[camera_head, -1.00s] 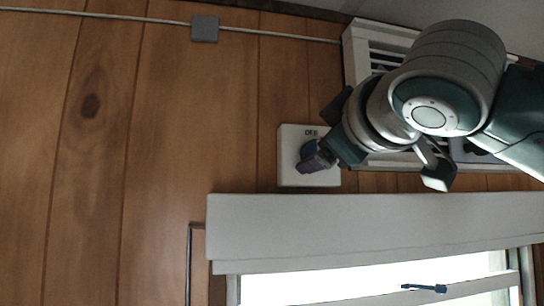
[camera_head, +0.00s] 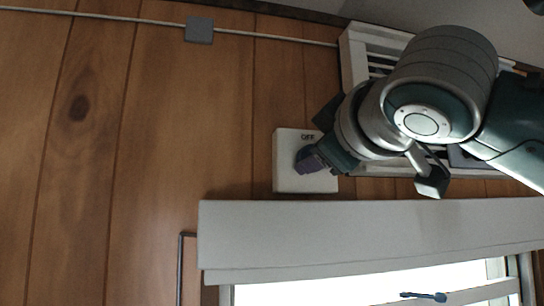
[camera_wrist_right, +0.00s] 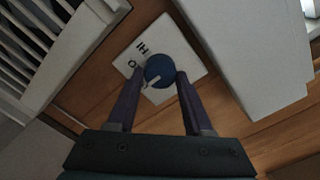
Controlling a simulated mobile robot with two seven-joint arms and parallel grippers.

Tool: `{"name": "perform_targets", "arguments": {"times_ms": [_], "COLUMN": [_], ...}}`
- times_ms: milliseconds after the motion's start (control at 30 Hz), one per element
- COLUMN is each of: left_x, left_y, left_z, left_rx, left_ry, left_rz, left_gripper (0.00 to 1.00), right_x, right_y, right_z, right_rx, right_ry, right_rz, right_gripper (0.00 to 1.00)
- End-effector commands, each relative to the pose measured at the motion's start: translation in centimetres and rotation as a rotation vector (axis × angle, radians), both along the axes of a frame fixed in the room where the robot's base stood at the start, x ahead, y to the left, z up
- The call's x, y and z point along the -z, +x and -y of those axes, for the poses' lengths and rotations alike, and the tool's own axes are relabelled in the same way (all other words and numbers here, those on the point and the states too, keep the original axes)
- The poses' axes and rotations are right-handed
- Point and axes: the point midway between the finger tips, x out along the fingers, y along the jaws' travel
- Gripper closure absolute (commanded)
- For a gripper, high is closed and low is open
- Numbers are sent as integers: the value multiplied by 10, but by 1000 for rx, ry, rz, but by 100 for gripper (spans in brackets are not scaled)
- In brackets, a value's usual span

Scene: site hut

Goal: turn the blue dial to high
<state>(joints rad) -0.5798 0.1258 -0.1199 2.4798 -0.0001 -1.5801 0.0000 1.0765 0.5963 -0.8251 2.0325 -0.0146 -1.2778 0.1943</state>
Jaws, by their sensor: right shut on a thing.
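A blue dial (camera_wrist_right: 159,70) sits on a white square plate (camera_wrist_right: 191,61) fixed to the wooden wall. In the wrist view the plate carries the letters "HI" and a partly hidden label beginning with "O". A pale pointer mark on the dial faces down and left in that view. My right gripper (camera_wrist_right: 159,79) has its purple fingers on both sides of the dial and is shut on it. In the head view the plate (camera_head: 283,181) shows "OFF" at its top, and my gripper (camera_head: 322,157) covers most of the dial (camera_head: 301,158). My left gripper is in neither view.
A white slatted vent (camera_head: 352,66) is behind my right arm, close to the plate. A pale box-like ledge (camera_head: 350,235) runs just below the plate, above a bright window. A cable with a grey box (camera_head: 199,30) crosses the wall top. The wall at left is clear.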

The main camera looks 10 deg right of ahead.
Motion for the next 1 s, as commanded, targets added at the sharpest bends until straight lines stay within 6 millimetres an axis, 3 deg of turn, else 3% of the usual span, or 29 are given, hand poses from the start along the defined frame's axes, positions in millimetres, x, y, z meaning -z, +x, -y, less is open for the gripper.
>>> {"name": "perform_targets", "arguments": {"times_ms": [200, 567, 1000], "left_x": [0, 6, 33], "left_y": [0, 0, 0], "left_z": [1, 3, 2], "left_rx": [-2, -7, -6], "left_ry": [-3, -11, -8], "left_rz": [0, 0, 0], "left_gripper": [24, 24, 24], "right_x": [1, 3, 5], "right_y": [0, 1, 1], "right_z": [0, 0, 0], "right_rx": [0, 1, 0], "right_ry": [0, 56, 398], "right_rz": [-1, -5, -20], "right_gripper": [100, 100, 100]}}
